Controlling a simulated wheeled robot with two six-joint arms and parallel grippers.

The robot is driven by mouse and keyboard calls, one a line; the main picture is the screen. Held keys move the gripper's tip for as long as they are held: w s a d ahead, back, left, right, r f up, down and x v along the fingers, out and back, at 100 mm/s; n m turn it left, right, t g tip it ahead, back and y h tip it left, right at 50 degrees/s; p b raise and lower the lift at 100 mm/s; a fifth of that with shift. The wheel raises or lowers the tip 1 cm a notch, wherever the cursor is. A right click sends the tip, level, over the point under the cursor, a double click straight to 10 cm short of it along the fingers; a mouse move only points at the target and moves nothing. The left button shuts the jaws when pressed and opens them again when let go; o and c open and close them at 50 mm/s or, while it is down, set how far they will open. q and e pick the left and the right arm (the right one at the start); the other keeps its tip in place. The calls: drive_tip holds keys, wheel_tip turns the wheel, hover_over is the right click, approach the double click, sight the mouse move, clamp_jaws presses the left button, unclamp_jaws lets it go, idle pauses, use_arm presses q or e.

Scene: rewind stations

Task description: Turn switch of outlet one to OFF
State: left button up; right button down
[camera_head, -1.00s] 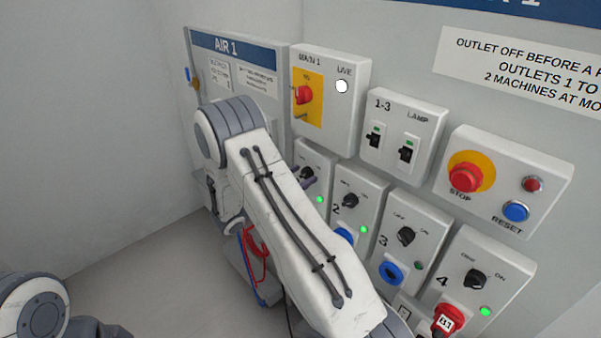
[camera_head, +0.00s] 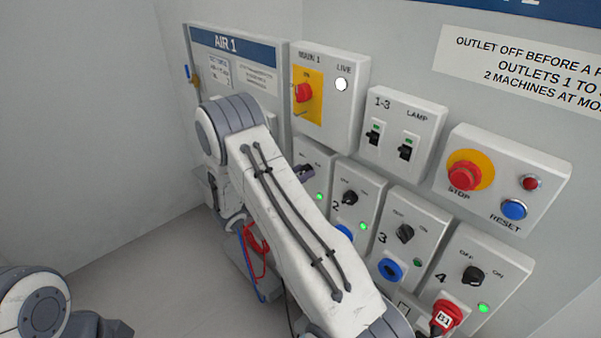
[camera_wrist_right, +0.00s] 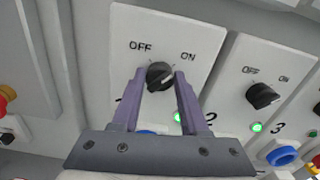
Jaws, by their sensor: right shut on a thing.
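The outlet one box (camera_head: 315,158) is partly hidden by my right arm in the head view. Its black rotary switch (camera_wrist_right: 160,76) shows in the right wrist view, between the OFF and ON marks. Its pointer appears tilted towards ON. The green lamp of outlet one (camera_wrist_right: 177,117) is lit, and it also shows in the head view (camera_head: 319,196). My right gripper (camera_wrist_right: 162,76) has its two purple fingers on either side of the switch and is shut on it. My left gripper is out of view.
Outlet two's switch (camera_head: 349,198) is close on the right, with outlets three (camera_head: 405,233) and four (camera_head: 474,275) beyond. Red and blue hoses (camera_head: 254,245) hang below.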

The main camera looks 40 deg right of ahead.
drive_tip(key=n+p, duration=0.1)
drive_tip(key=n, duration=0.3)
drive_tip(key=shift+w+r+p, duration=0.1)
drive_tip(key=shift+p, duration=0.3)
drive_tip(key=n+p, duration=0.1)
drive_tip(key=n, duration=0.3)
drive_tip(key=shift+n+p, duration=0.4)
drive_tip(key=shift+w+f+n+p, duration=0.1)
drive_tip(key=shift+n+p, duration=0.55)
drive_tip(key=shift+n, duration=1.25)
drive_tip(key=shift+f+n+p, duration=0.1)
drive_tip(key=shift+n+p, duration=0.5)
drive_tip(key=shift+n, duration=1.6)
drive_tip(key=shift+c, duration=2.1)
unclamp_jaws()
